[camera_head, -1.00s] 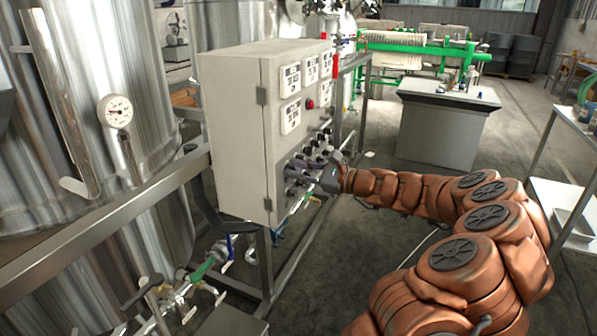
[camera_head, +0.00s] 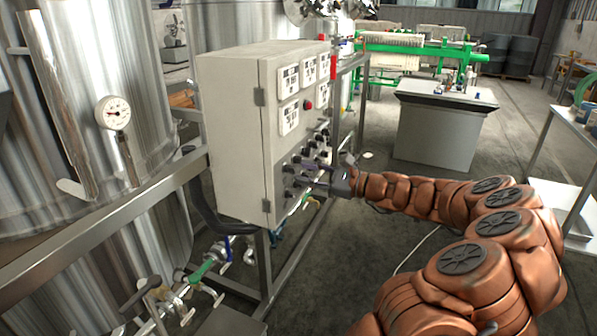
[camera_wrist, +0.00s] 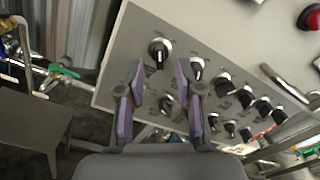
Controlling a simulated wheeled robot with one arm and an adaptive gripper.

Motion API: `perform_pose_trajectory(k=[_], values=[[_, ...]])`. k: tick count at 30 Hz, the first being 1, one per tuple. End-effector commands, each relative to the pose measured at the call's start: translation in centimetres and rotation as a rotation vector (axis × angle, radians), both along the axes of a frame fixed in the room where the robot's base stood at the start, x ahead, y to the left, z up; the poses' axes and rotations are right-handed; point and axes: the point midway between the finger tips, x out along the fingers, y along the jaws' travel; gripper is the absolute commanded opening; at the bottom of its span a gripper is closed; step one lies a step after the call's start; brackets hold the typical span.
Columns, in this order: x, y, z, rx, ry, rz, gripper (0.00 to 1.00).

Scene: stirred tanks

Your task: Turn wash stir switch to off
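The control panel (camera_head: 283,170) is the front of a grey cabinet, with rows of black rotary switches on its lower part. In the wrist view one switch (camera_wrist: 160,48) with a pale pointer lies just beyond my fingertips, and a second switch (camera_wrist: 197,65) is to its right. A lower switch (camera_wrist: 167,103) shows between the fingers. The labels are too small to read, so I cannot tell which is the wash stir switch. My gripper (camera_wrist: 160,75) is open, its purple-padded fingers apart with nothing between them gripped. In the head view my gripper (camera_head: 304,176) faces the panel and partly hides switches.
More switches (camera_wrist: 246,97) run to the right in the wrist view, with a red button (camera_wrist: 310,17) above. A steel tank (camera_head: 85,100) stands left. Open floor lies right of the cabinet.

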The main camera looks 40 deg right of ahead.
Motion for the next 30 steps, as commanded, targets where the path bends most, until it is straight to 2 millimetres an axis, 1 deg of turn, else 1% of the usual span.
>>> perform_pose_trajectory(k=[1,9,15,21,30], values=[[-0.8,-0.7,0.0,0.0,-0.001,-0.005,0.35],[-4.9,-3.1,0.0,0.001,0.0,-0.004,0.35],[-6.9,-4.1,0.0,0.002,-0.001,0.0,0.35],[-7.6,-4.5,0.0,0.001,0.0,0.001,0.35],[-7.6,-4.5,0.0,0.001,-0.001,0.002,0.35]])
